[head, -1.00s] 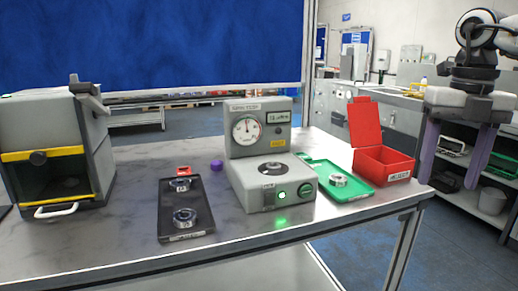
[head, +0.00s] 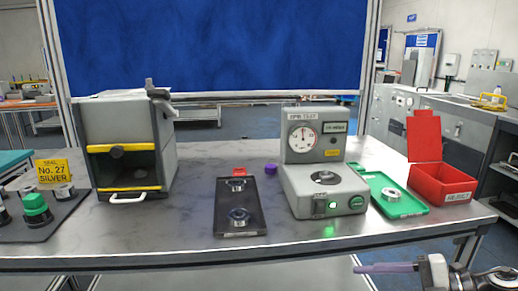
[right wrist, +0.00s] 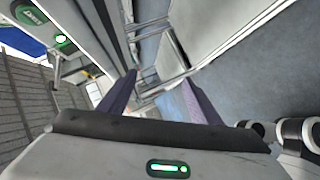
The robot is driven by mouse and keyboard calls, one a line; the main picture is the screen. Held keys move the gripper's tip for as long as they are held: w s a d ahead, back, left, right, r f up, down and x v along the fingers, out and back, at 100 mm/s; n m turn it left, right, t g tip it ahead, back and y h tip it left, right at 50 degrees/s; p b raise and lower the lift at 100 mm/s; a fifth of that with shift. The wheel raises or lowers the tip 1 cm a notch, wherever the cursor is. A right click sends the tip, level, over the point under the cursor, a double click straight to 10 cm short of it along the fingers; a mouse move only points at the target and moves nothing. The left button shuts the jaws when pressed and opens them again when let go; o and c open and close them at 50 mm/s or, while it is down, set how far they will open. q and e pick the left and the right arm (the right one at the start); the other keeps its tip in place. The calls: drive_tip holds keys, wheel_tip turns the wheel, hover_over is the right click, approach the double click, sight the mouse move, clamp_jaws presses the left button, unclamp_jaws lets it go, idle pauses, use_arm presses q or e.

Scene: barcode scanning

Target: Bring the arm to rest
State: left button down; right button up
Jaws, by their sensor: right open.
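My right gripper (head: 388,267) shows at the bottom right of the head view, low in front of the table's front edge and pointing left. In the right wrist view its two purple fingers (right wrist: 158,100) stand wide apart with nothing between them. My left gripper is not in the head view.
On the table (head: 150,235) stand a grey box with yellow bars (head: 125,150), a black tray (head: 240,213) with metal rings, a gauge tester (head: 323,190), a green tray (head: 395,200) and an open red reject box (head: 440,182). A dark mat (head: 55,230) holds several pots at left.

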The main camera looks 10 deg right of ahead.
drive_tip(key=s+a+f+m+t+h+p, duration=0.1)
drive_tip(key=s+a+f+m+t+h, duration=0.2)
drive_tip(key=f+m, duration=0.45)
drive_tip(key=s+a+f+m+t+h+p, duration=0.1)
drive_tip(key=s+a+f+m+t+h, duration=0.1)
drive_tip(key=a+f+m+h, duration=0.4)
drive_tip(key=s+a+f+m+g+p, duration=0.1)
drive_tip(key=s+a+f+m+g, duration=0.3)
drive_tip(key=s+a+f+m, duration=0.3)
drive_tip(key=s+a+f, duration=0.1)
drive_tip(key=s+a, duration=0.1)
drive_tip(key=s, duration=0.2)
drive_tip(key=shift+f+m+g+y, duration=0.25)
drive_tip(key=shift+m+g+y, duration=0.05)
drive_tip(key=shift+m+g, duration=0.1)
drive_tip(key=shift+a, duration=0.1)
